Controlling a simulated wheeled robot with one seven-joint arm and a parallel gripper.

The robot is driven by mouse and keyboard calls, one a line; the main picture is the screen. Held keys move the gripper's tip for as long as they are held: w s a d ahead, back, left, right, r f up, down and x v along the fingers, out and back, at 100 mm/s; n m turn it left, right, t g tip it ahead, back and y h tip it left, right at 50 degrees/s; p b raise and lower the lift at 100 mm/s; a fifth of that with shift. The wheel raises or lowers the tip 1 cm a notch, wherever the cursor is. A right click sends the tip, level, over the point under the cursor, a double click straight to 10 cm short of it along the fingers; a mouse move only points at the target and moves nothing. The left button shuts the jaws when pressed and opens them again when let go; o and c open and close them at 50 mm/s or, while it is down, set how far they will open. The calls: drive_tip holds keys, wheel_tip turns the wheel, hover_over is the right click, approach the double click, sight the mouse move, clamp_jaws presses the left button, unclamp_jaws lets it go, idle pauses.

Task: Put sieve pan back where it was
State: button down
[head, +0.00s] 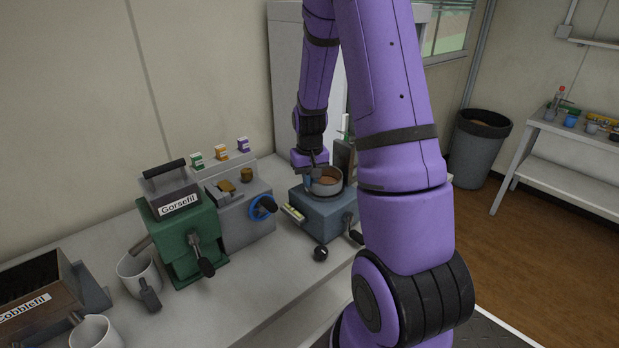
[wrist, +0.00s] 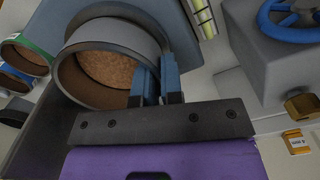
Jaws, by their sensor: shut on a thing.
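The sieve pan (head: 326,189) is a round grey pan with brown soil inside, at the blue-grey machine (head: 318,214) in the middle of the bench. My gripper (head: 310,178) reaches down from behind it and is shut on its wall. In the wrist view the blue fingers (wrist: 157,86) pinch the near right side of the pan (wrist: 66,77). The pan looks about level, over the top of the machine. Its underside is hidden, so I cannot tell whether it rests there or hangs just above.
Left of the machine stand a grey unit with a blue handwheel (head: 262,208) and a green machine labelled Gorsefil (head: 184,235). White mugs (head: 139,274) and a Cobblefil box (head: 42,298) are further left. A bin (head: 478,150) and side table (head: 570,130) are at right. The bench front is partly clear.

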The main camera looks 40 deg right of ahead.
drive_tip(key=c, duration=1.3)
unclamp_jaws()
drive_tip(key=shift+f, duration=0.1)
drive_tip(key=shift+o, duration=0.2)
wheel_tip(320, 180, up, 13)
drive_tip(key=s+a+r+n+t, duration=0.25)
drive_tip(key=s+a+r, duration=0.45)
drive_tip(key=a+r, duration=0.55)
drive_tip(key=s+a+r+n+t, duration=0.2)
drive_tip(key=s+a+r, duration=0.2)
drive_tip(key=s+a, duration=0.4)
drive_tip(key=shift+s+a+t, duration=0.3)
drive_tip(key=shift+s+t, duration=0.05)
drive_tip(key=shift+s, duration=2.25)
drive_tip(key=shift+n, duration=0.25)
